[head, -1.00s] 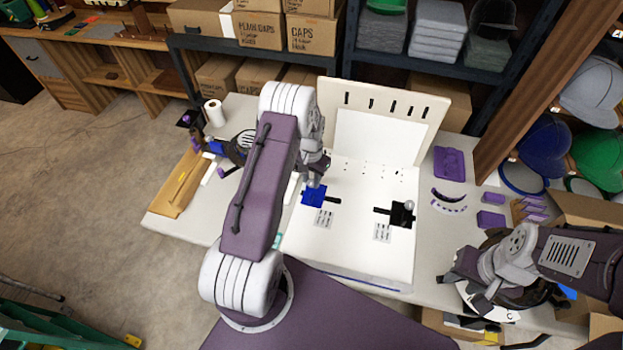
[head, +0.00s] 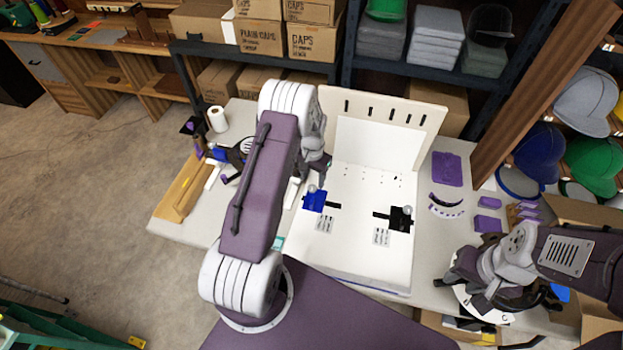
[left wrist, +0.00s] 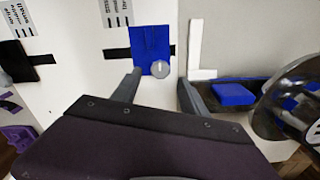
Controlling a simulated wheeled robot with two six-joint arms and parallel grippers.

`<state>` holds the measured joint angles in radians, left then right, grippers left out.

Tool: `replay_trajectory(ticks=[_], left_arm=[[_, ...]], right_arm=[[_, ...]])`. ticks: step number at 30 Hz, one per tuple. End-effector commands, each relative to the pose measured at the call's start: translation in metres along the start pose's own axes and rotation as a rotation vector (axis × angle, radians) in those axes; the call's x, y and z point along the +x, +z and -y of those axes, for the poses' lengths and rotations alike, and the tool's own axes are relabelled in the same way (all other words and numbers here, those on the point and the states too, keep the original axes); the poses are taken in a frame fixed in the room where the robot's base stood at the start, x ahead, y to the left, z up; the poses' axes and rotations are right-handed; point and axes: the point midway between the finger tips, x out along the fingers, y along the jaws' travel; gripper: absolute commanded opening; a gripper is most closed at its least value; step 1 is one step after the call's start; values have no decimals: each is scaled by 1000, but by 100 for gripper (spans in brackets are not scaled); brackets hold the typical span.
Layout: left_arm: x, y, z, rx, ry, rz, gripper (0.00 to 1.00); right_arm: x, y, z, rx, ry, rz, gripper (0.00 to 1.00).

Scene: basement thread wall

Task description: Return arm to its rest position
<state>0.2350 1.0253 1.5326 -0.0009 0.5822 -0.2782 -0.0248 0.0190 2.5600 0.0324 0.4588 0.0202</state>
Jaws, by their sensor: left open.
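My left arm reaches over the table in the head view. Its gripper (head: 322,172) hangs just above the left part of the white board (head: 360,245), near a blue square piece (head: 315,201) with a grey ball knob. In the left wrist view the two fingers (left wrist: 160,90) are apart with nothing between them. The blue piece (left wrist: 150,45) lies beyond their tips.
A black piece with a knob (head: 401,218) sits on the board's right half. An upright slotted panel (head: 385,120) stands behind. A wooden tray (head: 181,188) and paper roll (head: 217,118) are at left. Purple parts (head: 447,169) lie at right. A wooden post (head: 540,85) rises behind them.

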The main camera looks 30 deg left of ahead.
Motion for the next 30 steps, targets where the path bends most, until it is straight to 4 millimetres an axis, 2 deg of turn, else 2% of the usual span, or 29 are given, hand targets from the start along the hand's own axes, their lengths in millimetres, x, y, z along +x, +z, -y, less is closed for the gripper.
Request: replay_trajectory(ticks=[1, 6, 23, 26, 28, 30], left_arm=[[-20, -1, -1, 1, -1, -2, 53], [-42, -2, -5, 1, -1, -2, 53], [-42, -5, -9, 11, -2, -7, 53], [-72, -26, -14, 35, -18, -71, 53], [-114, -38, -28, 70, -32, -135, 53], [-155, -29, -49, 107, -36, -177, 53]], right_arm=[[-17, -2, 0, 0, 0, 0, 36], [-33, -4, 1, 0, 0, 0, 36], [-31, -3, 1, 0, 0, 0, 36], [-31, -3, 1, 0, 0, 0, 36], [-32, -3, 1, 0, 0, 0, 36], [-31, -3, 1, 0, 0, 0, 36]])
